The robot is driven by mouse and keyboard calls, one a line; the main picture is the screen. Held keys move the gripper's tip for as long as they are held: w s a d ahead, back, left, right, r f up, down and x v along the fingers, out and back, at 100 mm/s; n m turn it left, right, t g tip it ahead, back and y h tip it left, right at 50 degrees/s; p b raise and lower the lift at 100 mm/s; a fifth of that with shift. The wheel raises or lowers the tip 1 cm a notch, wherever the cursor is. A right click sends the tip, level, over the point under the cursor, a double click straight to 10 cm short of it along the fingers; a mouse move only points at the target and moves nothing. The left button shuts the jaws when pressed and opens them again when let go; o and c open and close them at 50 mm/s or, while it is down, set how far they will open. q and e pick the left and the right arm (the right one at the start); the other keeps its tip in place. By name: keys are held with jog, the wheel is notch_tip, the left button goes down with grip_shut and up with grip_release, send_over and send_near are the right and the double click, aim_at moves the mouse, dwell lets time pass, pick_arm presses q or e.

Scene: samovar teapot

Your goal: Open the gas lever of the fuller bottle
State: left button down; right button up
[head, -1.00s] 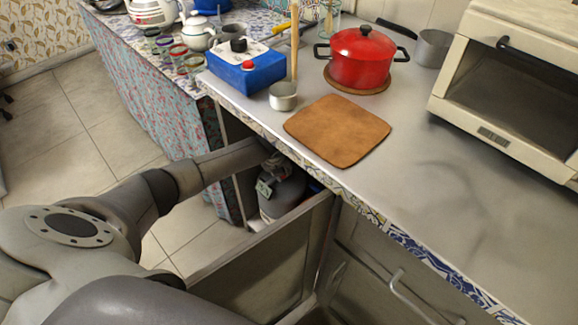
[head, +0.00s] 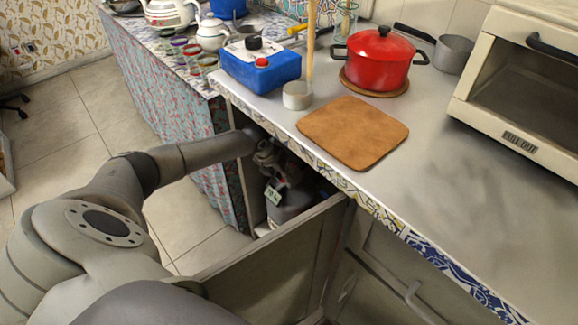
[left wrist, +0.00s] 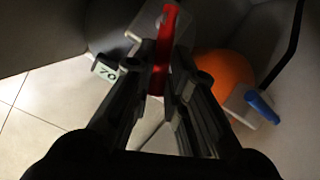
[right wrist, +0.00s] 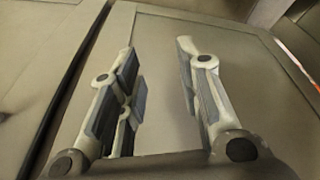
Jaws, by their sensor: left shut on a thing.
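A grey gas bottle (head: 289,202) with a small tag (head: 273,194) stands in the open cabinet under the counter. In the left wrist view the tag (left wrist: 104,71) reads 70. My left gripper (head: 268,155) is above this bottle in the head view. In the left wrist view my left gripper (left wrist: 165,58) is shut on a red lever (left wrist: 160,70), which sticks up between the fingers. An orange bottle (left wrist: 224,78) with a blue lever (left wrist: 262,107) is to the right. My right gripper (right wrist: 157,70) is open and empty in front of a cabinet panel.
The open cabinet door (head: 265,262) stands in front of the bottle, and the counter edge (head: 330,170) is above it. A patterned cloth side (head: 160,105) is to the left. The tiled floor (head: 75,165) is clear.

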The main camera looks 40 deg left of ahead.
pick_arm(q)
jog(key=shift+a+m+h+b, duration=0.45)
jog(key=shift+m+b, duration=0.45)
jog(key=shift+b, duration=0.5)
pick_arm(e)
jog(key=w+v, duration=0.1)
jog(key=v, duration=1)
jog(key=shift+d+r+t, duration=0.2)
jog(key=shift+r+t, duration=0.2)
jog(key=shift+r, duration=0.15)
pick_arm(q)
jog(key=c, duration=1.4)
grip_release()
jog(key=shift+c, duration=0.2)
jog(key=shift+r, duration=0.1)
pick_arm(e)
jog(key=shift+w, duration=0.1)
pick_arm(q)
jog(key=s+a+r, duration=0.2)
jog(key=s, duration=0.4)
jog(key=s+a+r, duration=0.2)
jog(key=s+a, duration=0.1)
jog(key=s, duration=0.4)
jog(key=shift+r, duration=0.15)
jog(key=shift+s+a, duration=0.1)
